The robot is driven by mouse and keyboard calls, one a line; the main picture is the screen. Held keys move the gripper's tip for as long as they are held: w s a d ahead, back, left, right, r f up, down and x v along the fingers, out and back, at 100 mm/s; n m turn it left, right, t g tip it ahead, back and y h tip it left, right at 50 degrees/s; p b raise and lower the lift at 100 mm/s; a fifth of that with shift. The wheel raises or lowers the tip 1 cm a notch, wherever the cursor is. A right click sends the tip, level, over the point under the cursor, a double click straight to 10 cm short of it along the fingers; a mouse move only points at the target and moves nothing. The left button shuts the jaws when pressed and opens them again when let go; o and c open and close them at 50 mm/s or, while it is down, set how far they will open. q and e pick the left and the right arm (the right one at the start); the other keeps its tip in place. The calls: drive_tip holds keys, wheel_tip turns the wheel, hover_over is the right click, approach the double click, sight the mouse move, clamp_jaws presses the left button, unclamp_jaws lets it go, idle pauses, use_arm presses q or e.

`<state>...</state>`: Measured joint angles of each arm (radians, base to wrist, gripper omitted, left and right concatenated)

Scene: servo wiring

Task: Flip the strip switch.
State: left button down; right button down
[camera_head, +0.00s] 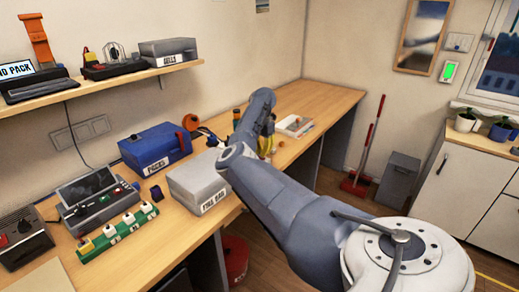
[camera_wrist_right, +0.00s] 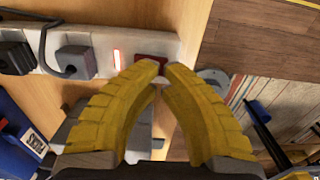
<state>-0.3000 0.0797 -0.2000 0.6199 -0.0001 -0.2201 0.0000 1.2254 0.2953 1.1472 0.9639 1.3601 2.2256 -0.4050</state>
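In the right wrist view a pale power strip (camera_wrist_right: 98,38) runs along the top, with dark grey plugs in it and a lit red-white indicator (camera_wrist_right: 117,60). A dark red switch (camera_wrist_right: 151,68) sits at its right end, partly hidden by my fingertips. My right gripper (camera_wrist_right: 162,68) has yellow ribbed fingers with the tips almost together, only a thin gap between them, and nothing seen held. The tips overlap the switch in the picture; whether they touch it, I cannot tell. In the head view my right arm hides most of this area. My left gripper is not in view.
A blue box (camera_head: 160,144) and a light grey box (camera_head: 198,178) stand on the bench left of my arm. A green strip (camera_head: 118,233) with white blocks lies nearer. A black cable (camera_wrist_right: 45,50) loops over the power strip. The far bench end (camera_head: 325,98) is clear.

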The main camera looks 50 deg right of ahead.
drive_tip(key=shift+f, duration=1.4)
idle(0.8)
drive_tip(key=shift+r, duration=3.55)
